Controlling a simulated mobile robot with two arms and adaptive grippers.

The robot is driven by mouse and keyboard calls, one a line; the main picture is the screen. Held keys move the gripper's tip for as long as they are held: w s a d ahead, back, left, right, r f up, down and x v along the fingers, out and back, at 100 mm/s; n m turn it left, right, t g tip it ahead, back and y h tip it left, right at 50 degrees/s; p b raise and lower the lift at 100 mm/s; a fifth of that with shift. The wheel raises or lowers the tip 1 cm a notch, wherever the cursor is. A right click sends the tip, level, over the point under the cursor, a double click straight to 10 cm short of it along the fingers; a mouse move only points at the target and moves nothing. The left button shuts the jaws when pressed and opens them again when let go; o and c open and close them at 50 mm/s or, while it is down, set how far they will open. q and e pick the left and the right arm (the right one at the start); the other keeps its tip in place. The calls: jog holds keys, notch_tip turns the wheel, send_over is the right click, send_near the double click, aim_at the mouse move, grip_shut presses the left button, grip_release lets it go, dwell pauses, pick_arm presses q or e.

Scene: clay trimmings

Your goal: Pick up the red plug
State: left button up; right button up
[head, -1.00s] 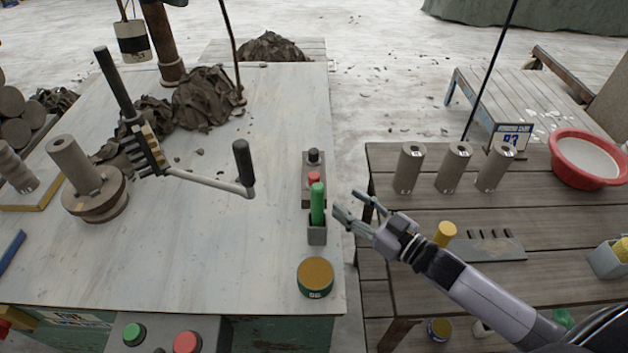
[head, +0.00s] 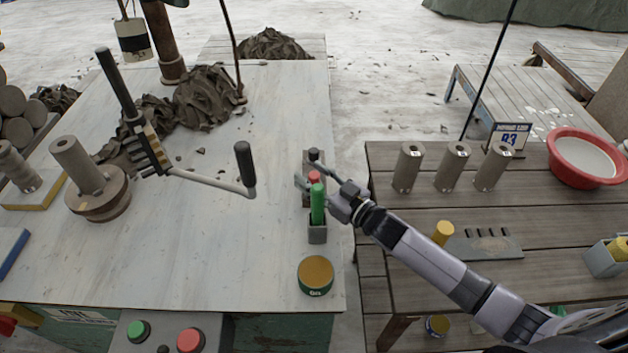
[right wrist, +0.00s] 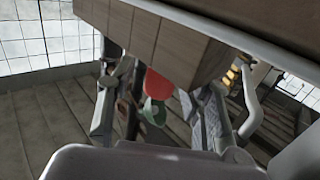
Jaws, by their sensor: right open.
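The red plug (head: 314,177) stands in a small grey holder at the right edge of the pale worktable. It is partly covered by the upright green stick (head: 317,203) in front of it. My right gripper (head: 308,175) comes in from the right and is open, with its fingers around or just above the red plug. I cannot tell whether they touch it. In the right wrist view the red plug (right wrist: 158,88) shows between the open fingers (right wrist: 157,100), with a green piece (right wrist: 153,111) just below it. My left gripper is out of view.
The green stick stands in a grey block (head: 317,234) close to my right gripper. A round tin (head: 315,277) is nearer the front. A crank handle (head: 245,168) is to the left. Several grey cylinders (head: 408,167) stand on the wooden table at right, across a gap.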

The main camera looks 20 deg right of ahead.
grip_shut()
dwell(0.6)
